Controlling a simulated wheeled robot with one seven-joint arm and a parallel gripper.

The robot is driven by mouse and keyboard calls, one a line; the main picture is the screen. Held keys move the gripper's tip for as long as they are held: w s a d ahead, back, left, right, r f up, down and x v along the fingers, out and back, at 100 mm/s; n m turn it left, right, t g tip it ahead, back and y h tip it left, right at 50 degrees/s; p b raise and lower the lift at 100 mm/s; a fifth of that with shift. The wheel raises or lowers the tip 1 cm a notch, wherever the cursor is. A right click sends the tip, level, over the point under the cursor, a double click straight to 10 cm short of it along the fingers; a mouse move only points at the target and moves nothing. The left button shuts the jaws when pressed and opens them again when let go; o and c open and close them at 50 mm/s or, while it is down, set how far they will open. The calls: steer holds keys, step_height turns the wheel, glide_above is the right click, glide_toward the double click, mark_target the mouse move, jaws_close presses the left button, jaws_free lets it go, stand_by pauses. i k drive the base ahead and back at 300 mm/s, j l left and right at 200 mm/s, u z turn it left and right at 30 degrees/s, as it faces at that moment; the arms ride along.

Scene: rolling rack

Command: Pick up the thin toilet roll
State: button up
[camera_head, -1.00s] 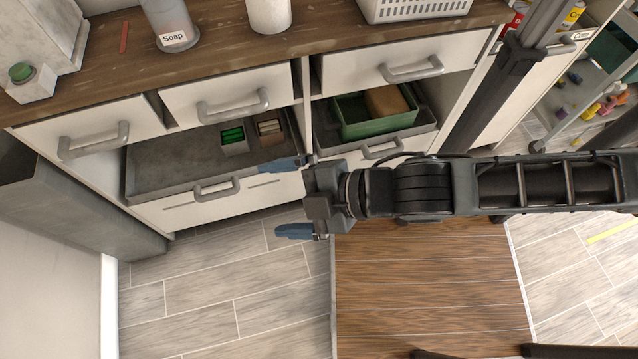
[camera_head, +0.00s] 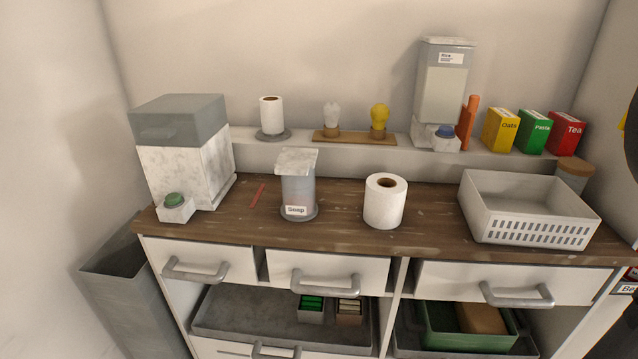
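Two toilet rolls are in view. The thin toilet roll (camera_head: 271,116) is white and narrow, and stands upright on a round grey base on the back ledge, left of the two bulb-shaped items. A wider white toilet roll (camera_head: 385,204) stands upright on the wooden counter, between the soap container and the white basket. My gripper is outside the current view, so its state and place do not show.
The soap container (camera_head: 298,190) stands on the counter in front of the thin roll, slightly right. A marbled dispenser (camera_head: 185,165) is at left, a white basket (camera_head: 530,212) at right. Bulb-shaped items stand on a wooden board (camera_head: 354,139).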

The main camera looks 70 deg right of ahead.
mark_target(271, 108)
steer(key=i+j, duration=0.3)
steer(key=i, duration=0.2)
steer(key=i+j, duration=0.35)
steer(key=i, duration=0.2)
steer(key=z, duration=0.4)
steer(key=i+j+z, duration=0.1)
steer(key=z, duration=0.25)
steer(key=i+j+z, duration=0.1)
steer(key=z, duration=0.65)
steer(key=j, duration=0.1)
